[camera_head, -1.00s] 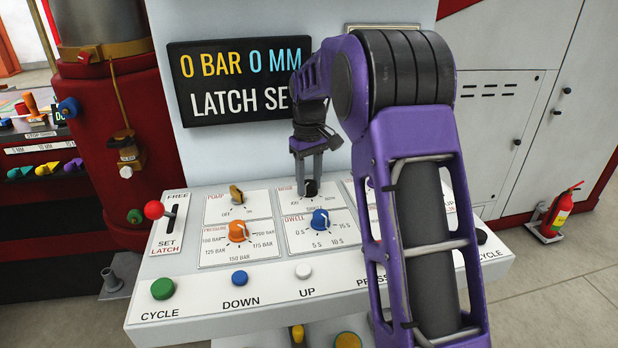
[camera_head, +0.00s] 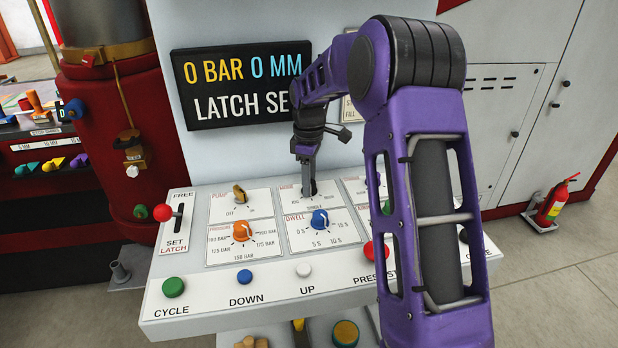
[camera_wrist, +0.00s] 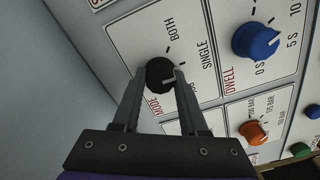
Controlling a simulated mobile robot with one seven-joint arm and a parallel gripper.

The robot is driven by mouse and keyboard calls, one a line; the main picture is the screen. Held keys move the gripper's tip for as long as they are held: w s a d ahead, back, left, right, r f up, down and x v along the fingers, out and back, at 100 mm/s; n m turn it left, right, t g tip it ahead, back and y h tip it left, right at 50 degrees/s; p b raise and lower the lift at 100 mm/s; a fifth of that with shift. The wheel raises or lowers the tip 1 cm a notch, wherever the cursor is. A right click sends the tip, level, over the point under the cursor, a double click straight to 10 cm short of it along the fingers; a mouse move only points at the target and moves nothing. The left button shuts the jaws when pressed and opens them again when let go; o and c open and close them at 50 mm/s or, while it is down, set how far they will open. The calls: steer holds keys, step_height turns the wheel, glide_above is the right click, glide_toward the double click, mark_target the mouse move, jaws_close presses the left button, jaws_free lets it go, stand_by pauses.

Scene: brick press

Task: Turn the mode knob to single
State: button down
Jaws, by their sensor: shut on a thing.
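The black mode knob (camera_wrist: 159,72) sits on the white console panel, in the square labelled MODE. It also shows in the head view (camera_head: 311,190), mostly hidden by the fingers. My gripper (camera_wrist: 161,78) points down at the panel, its two fingers shut on opposite sides of the knob. The printed words BOTH (camera_wrist: 174,29) and SINGLE (camera_wrist: 208,54) are readable. The head view also shows my gripper (camera_head: 309,181).
The blue dwell knob (camera_wrist: 256,40) and orange pressure knob (camera_wrist: 253,132) are close by. A pump knob (camera_head: 239,193) and a red-tipped latch lever (camera_head: 163,212) are to the left. Push buttons line the front edge. A display (camera_head: 240,84) reads 0 BAR, 0 MM, LATCH SE, partly covered.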

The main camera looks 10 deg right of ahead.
stand_by(0.3)
steer(key=shift+c, duration=2.2)
jaws_free()
step_height(320, 180, up, 18)
steer(key=p, duration=0.1)
steer(key=shift+f+p, duration=0.25)
steer(key=shift+p, duration=0.1)
